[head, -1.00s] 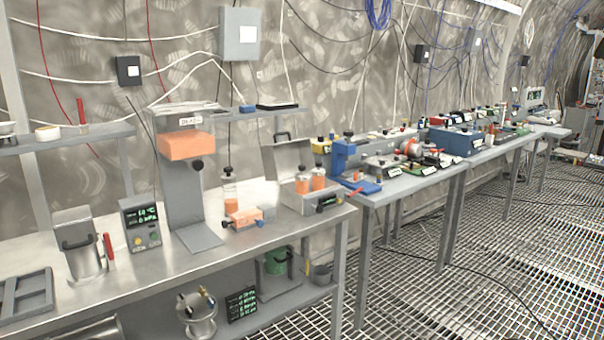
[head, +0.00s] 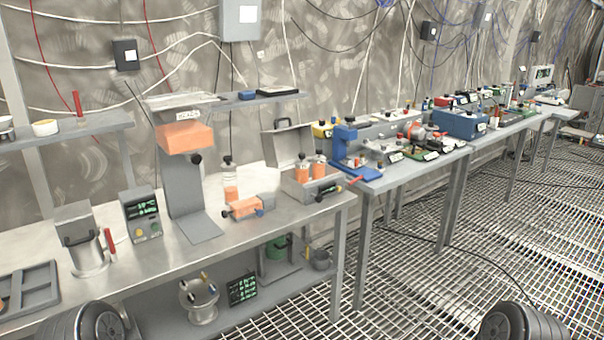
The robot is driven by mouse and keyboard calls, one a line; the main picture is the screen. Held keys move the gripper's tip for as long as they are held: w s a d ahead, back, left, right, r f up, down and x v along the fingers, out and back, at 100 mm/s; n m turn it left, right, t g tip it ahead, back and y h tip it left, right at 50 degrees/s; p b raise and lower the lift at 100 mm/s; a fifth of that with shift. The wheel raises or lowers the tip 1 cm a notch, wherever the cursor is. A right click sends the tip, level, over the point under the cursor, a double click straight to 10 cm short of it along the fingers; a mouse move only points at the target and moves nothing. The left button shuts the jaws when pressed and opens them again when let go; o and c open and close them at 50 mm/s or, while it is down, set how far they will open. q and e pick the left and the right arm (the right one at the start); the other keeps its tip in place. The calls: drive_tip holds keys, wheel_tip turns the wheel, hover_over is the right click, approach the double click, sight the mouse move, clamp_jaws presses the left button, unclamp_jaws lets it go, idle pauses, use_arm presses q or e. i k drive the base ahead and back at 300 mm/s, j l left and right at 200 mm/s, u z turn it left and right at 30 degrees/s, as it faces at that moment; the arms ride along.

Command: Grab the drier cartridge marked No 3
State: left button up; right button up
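Several clear cylinders with orange filling and dark caps look like drier cartridges. One cartridge (head: 230,187) stands upright on the steel bench, behind a small orange block fixture. Two more, a left one (head: 303,173) and a right one (head: 319,169), stand in an open metal case (head: 299,190) to its right. No number is legible on any of them, so I cannot tell which is No 3. Dark round parts of my own arms show at the bottom left and bottom right edges. Neither gripper is in view.
The steel bench (head: 120,283) also holds a tall stand (head: 185,190) with an orange block, a display box (head: 142,214), a grey canister (head: 82,243) and a compartment tray (head: 40,297). A blue press (head: 346,150) stands on the adjoining table. Grating floor is clear at right.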

sight(301, 166)
drive_tip(key=i+l+u, duration=0.1)
drive_tip(key=i+l, duration=0.65)
drive_tip(key=i+l+u, duration=0.15)
drive_tip(key=i+l, duration=0.25)
drive_tip(key=i+l+u, duration=0.1)
drive_tip(key=i+l, duration=0.35)
drive_tip(key=i+l+u, duration=0.1)
drive_tip(key=i+l, duration=0.25)
drive_tip(key=l, duration=0.15)
drive_tip(key=i+l, duration=0.3)
drive_tip(key=l, duration=0.2)
drive_tip(key=i+l+u, duration=0.15)
drive_tip(key=i+l, duration=0.2)
drive_tip(key=l, duration=0.15)
